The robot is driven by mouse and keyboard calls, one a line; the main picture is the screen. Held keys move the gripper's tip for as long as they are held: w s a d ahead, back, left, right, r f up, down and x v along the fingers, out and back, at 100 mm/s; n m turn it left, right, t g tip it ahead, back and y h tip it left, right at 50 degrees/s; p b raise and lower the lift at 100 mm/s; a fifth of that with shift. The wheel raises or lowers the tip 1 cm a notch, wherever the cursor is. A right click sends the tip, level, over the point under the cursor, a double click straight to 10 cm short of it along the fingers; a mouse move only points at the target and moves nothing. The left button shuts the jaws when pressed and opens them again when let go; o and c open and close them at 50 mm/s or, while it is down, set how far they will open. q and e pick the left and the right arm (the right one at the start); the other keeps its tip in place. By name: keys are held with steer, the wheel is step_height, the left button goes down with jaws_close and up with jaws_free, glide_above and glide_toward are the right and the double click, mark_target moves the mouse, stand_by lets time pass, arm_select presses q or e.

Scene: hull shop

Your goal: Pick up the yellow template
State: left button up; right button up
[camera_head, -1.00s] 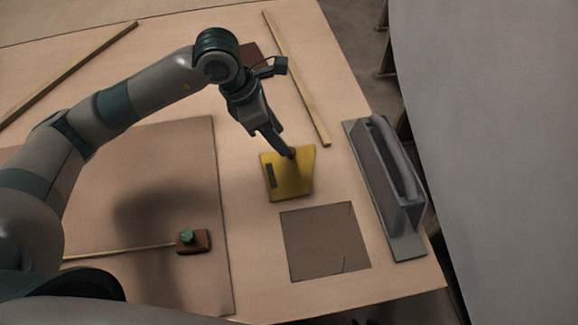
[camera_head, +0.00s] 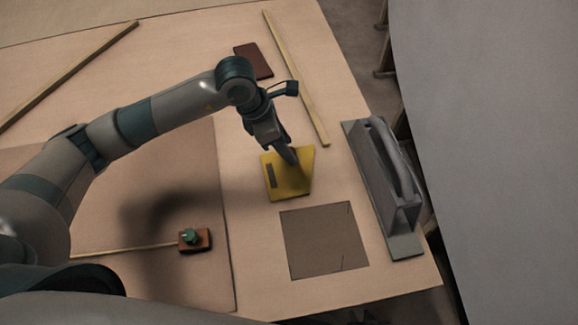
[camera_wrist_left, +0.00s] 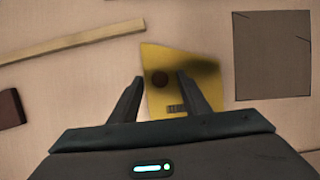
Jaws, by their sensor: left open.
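The yellow template (camera_head: 291,183) is a flat, four-sided plate lying on the table, with a dark label on it. In the left wrist view the template (camera_wrist_left: 174,62) shows a dark round spot, which may be a knob, and a small dark label. My left gripper (camera_head: 292,160) is over the template's upper part. In the left wrist view its two fingers (camera_wrist_left: 160,83) are apart, one at the template's left edge and one over its right part. Nothing is between them in a grip. My right gripper is not seen.
A dark square sheet (camera_head: 325,242) lies just below the template. A grey long-handled tool (camera_head: 392,185) lies to the right, near the table edge. Wooden strips (camera_head: 296,78), a dark red block (camera_head: 254,60) and a small brown block with a green knob (camera_head: 194,240) lie around.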

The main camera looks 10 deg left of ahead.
arm_select(q)
steer(key=shift+d+f, duration=0.1)
steer(key=shift+f, duration=0.1)
arm_select(e)
steer(key=shift+a, duration=0.1)
arm_select(q)
jaws_close()
steer(key=shift+r, duration=0.1)
